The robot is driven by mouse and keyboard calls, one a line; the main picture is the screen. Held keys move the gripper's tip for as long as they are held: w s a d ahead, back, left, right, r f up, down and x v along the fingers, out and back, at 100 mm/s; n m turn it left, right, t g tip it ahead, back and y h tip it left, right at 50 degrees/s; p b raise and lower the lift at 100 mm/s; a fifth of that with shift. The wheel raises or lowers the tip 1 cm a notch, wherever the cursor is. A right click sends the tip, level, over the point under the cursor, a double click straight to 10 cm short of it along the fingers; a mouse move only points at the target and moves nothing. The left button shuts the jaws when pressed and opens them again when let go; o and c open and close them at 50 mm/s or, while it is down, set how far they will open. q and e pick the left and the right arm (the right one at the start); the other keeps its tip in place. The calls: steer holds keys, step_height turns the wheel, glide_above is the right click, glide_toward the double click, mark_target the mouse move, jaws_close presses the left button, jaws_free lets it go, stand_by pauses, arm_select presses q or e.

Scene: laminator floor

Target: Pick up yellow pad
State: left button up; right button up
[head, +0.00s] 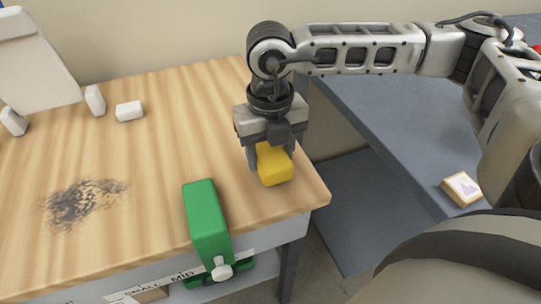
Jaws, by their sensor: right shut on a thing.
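The yellow pad (275,168) is a small rounded block at the right end of the wooden table (165,145). My right gripper (270,160) points down over it and is shut on it, with a finger on either side. The pad's lower end shows below the fingers; its upper part is partly hidden by them. I cannot tell whether the pad still touches the table top. My left gripper is not in view.
A green block-shaped thing (206,220) stands at the table's front edge, left of the pad. White pieces (129,111) lie at the back left. A dark smudge marks the table. A grey surface (400,130) at right holds a small picture tile (461,189).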

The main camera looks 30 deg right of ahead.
steer(key=s+a+r, duration=0.6)
steer(key=a+r, duration=0.5)
steer(key=a, duration=0.1)
steer(key=shift+a+r, duration=0.35)
steer(key=shift+r, duration=0.05)
